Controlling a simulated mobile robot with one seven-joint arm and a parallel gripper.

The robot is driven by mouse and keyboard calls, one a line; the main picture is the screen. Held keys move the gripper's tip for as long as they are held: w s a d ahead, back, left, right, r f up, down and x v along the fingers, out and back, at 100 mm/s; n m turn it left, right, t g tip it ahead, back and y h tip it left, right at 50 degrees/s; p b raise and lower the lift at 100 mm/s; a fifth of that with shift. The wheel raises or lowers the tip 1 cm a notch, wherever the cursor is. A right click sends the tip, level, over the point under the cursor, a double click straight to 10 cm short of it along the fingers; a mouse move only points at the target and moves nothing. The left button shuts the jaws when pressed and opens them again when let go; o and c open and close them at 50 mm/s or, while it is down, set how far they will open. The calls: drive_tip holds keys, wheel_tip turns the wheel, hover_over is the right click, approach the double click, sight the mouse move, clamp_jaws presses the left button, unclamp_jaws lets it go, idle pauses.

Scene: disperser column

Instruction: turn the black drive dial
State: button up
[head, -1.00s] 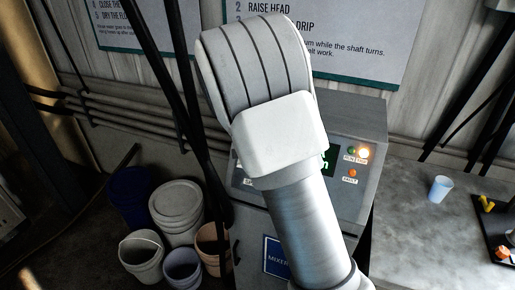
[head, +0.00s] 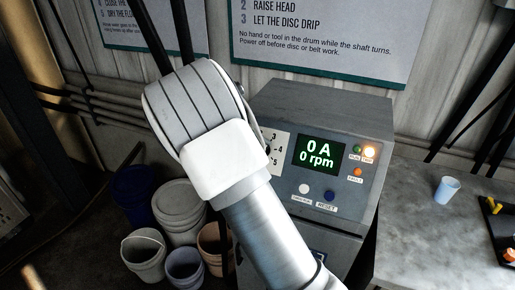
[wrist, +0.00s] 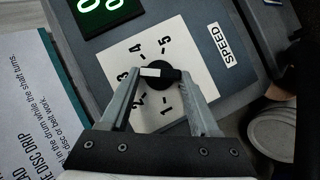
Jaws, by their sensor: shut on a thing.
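The black drive dial (wrist: 171,76) sits on a white scale plate (wrist: 186,53) numbered 1 to 5, beside a SPEED label, in the wrist view. Its white pointer faces left there, toward the 3. My gripper (wrist: 158,80) is shut on the dial, one finger on each side of it. The green display (head: 318,153) on the grey control box (head: 330,105) reads 0 A and 0 rpm.
A bright lit lamp (head: 369,152), an orange lamp (head: 358,171), and white and blue RESET (head: 330,196) buttons are on the same panel. Buckets (head: 180,208) stand on the floor at left. A grey bench (head: 420,235) with a light blue cup (head: 447,189) is at right.

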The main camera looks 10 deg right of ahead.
drive_tip(key=shift+f+n+h, duration=0.15)
drive_tip(key=shift+n+h, duration=0.25)
drive_tip(key=shift+n, duration=0.1)
drive_tip(key=o, duration=1.4)
drive_tip(key=shift+c, duration=0.2)
drive_tip(key=shift+a, duration=0.1)
drive_tip(key=v, duration=1.7)
drive_tip(key=shift+b, duration=0.3)
drive_tip(key=shift+s+a, duration=0.1)
drive_tip(key=shift+s, duration=0.05)
